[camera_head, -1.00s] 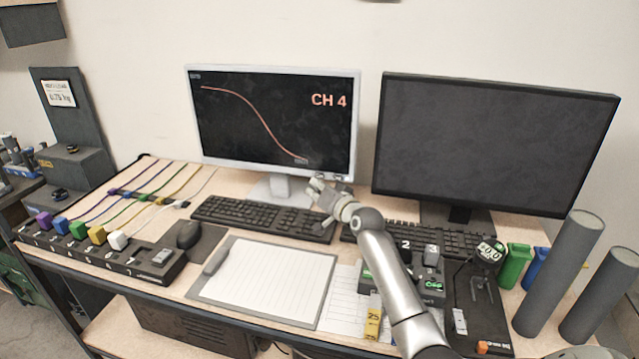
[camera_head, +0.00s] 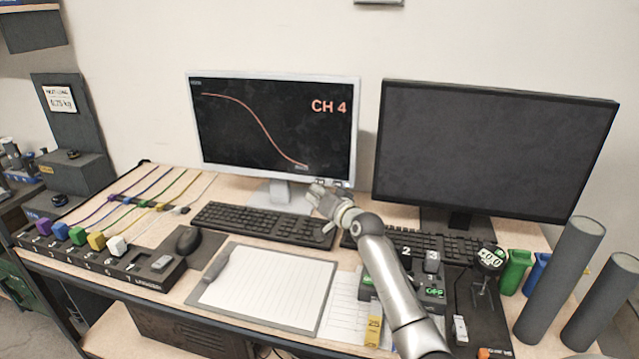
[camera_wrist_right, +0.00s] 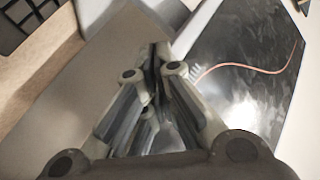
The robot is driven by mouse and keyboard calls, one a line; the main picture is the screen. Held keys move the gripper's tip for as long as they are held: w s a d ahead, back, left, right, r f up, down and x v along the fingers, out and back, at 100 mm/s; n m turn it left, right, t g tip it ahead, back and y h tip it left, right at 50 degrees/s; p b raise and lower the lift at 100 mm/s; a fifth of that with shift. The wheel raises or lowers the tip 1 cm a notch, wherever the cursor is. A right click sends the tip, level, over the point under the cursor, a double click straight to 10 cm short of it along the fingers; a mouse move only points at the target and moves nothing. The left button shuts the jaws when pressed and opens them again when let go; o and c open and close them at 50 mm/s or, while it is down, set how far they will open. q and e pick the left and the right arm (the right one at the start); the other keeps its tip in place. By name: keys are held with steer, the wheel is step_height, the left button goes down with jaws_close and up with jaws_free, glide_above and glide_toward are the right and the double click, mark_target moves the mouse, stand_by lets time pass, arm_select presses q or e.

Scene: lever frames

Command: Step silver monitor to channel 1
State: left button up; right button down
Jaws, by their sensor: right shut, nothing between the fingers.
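The silver monitor (camera_head: 268,174) stands at the back middle of the desk in the head view. Its dark screen shows a red curve and the text "CH 4". My right gripper (camera_head: 318,188) is at the lower right edge of the silver monitor's frame, by its bottom bezel. In the right wrist view the right gripper (camera_wrist_right: 160,62) is shut and empty, with its fingertips close to the monitor's edge (camera_wrist_right: 185,38). I cannot tell whether they touch it. Any buttons there are hidden by the fingers or too small to tell. My left gripper is out of view.
A black monitor (camera_head: 495,150) with a blank screen stands to the right. A keyboard (camera_head: 262,222) lies below the silver monitor, and a clipboard (camera_head: 265,290) lies in front. Grey cylinders (camera_head: 560,280) stand at the right. A black strip with coloured plugs (camera_head: 125,272) lies at the left.

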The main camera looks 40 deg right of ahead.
steer(key=shift+w+d, duration=0.1)
steer(key=shift+d, duration=0.05)
stand_by(0.4)
steer(key=shift+w+d, duration=0.15)
steer(key=shift+d, duration=0.05)
steer(key=shift+w+d+b, duration=0.25)
steer(key=shift+d+b, duration=0.05)
steer(key=shift+b, duration=0.3)
stand_by(0.4)
stand_by(0.3)
steer(key=shift+s+a+p, duration=0.55)
steer(key=shift+a+p, duration=0.05)
steer(key=shift+p, duration=0.3)
